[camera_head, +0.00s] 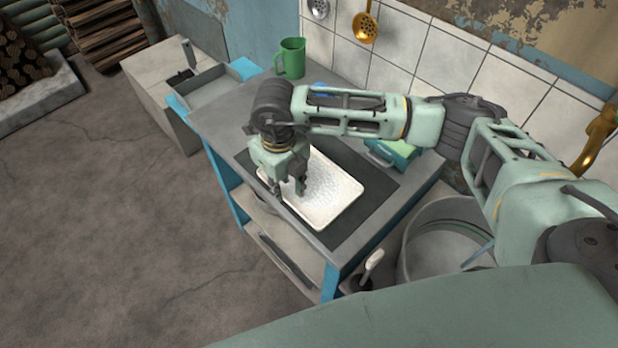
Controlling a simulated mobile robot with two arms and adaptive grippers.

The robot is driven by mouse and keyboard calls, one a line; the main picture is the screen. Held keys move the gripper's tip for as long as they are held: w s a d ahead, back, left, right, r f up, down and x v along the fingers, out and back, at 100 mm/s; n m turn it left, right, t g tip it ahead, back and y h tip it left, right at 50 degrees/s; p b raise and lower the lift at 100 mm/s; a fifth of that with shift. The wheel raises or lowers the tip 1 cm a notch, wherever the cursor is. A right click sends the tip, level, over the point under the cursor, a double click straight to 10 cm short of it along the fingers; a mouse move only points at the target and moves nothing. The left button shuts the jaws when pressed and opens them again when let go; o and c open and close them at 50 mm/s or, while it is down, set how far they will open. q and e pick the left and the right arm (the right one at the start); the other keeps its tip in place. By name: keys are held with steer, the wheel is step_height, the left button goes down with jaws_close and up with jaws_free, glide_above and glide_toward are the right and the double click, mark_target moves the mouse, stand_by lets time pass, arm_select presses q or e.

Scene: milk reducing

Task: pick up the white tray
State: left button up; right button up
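The white tray (332,196) lies flat on a dark mat (376,192) on the counter in the head view. It is rectangular, with a textured inner surface and a raised rim. My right gripper (288,189) points down at the tray's left part. Its two fingers are apart, with a gap between them. I cannot tell whether the fingertips touch the tray. The gripper hides the tray's far left corner. My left gripper is not in view.
A green mug (291,58) stands at the counter's back. A green box (392,152) sits behind the mat, partly under my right arm. A large grey pot (446,240) stands right of the counter. Ladles hang on the tiled wall. Floor at left is clear.

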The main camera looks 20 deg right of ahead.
mark_target(285, 198)
step_height(285, 198, down, 3)
steer(key=shift+r+p, duration=0.1)
steer(key=shift+p, duration=0.4)
steer(key=shift+w+f, duration=0.15)
steer(key=shift+f, duration=0.7)
jaws_close()
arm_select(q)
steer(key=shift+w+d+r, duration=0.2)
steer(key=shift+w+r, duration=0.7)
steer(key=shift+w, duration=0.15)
